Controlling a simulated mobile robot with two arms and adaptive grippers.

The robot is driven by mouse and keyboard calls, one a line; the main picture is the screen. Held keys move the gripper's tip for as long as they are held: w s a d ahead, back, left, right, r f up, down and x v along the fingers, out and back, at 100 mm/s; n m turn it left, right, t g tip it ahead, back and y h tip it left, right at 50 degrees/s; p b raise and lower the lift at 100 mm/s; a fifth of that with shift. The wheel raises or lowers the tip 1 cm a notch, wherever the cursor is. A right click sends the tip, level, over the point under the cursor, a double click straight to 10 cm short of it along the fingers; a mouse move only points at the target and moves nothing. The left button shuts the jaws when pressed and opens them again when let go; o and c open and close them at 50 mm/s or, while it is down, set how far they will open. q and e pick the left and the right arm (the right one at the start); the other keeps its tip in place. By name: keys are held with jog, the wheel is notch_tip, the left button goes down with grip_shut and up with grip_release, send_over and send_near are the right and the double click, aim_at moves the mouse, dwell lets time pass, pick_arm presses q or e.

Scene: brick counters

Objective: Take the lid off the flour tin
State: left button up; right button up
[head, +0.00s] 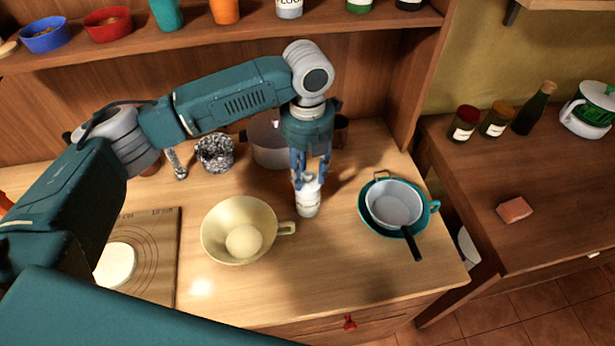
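My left gripper (309,181) points straight down over the counter. Its two blue fingers are apart, one on each side of the top of a small white container (308,204) with faint print on its side. The container stands upright, and the fingers partly hide its top. I cannot tell whether they touch it. On the shelf above, a white tin (289,9) with dark lettering that looks like part of "FLOUR" is cut off by the top edge, so its lid is out of view. My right gripper is not in view.
A cream bowl (214,231) with a handle stands left of the container. A teal pan (367,222) with a strainer is at the right. A grey pot (266,154) is close behind the gripper. A dough board (161,244) lies left; the front counter is clear.

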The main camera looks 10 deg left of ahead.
pick_arm(q)
grip_shut()
jog(key=shift+r, duration=0.1)
